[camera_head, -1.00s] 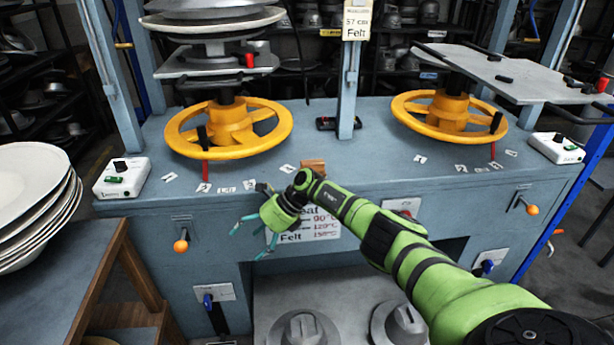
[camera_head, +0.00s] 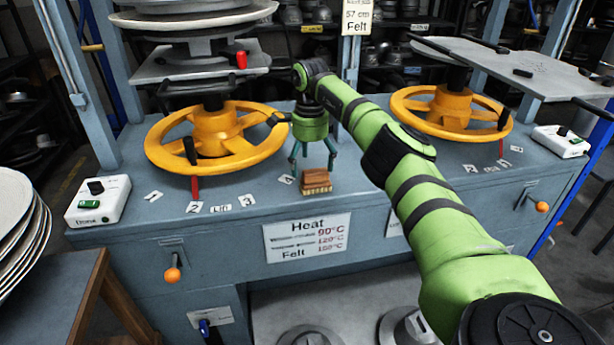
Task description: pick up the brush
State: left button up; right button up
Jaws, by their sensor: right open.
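The brush (camera_head: 316,180) is a small brown wooden block with pale bristles along its lower edge. It rests on the grey-blue machine top (camera_head: 375,185), near the front edge and above the "Heat" sign. My right gripper (camera_head: 313,165) points down with its teal fingers spread, open and empty. My left gripper is not in view.
A yellow handwheel (camera_head: 213,135) stands close left of the gripper, another (camera_head: 452,112) to the right. White number cards lie along the front edge. A white control box (camera_head: 98,201) sits at the left corner. Stacked plates (camera_head: 18,235) stand at far left.

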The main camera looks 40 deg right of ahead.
aim_at(317, 173)
jog(key=f, duration=0.1)
jog(key=s+f, duration=0.1)
jog(key=f, duration=0.1)
jog(key=d+f, duration=0.1)
jog(key=f, duration=0.1)
jog(key=shift+s+f+p, duration=0.15)
jog(key=shift+s+p, duration=0.15)
jog(key=shift+f, duration=0.35)
jog(key=shift+w, duration=0.1)
jog(key=shift+c, duration=0.4)
jog(key=c, duration=1.2)
jog(key=shift+c, duration=0.2)
jog(key=shift+r, duration=0.15)
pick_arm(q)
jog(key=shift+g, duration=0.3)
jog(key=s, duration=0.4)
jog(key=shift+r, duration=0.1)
pick_arm(e)
notch_tip(317, 173, up, 10)
jog(key=shift+f, duration=0.2)
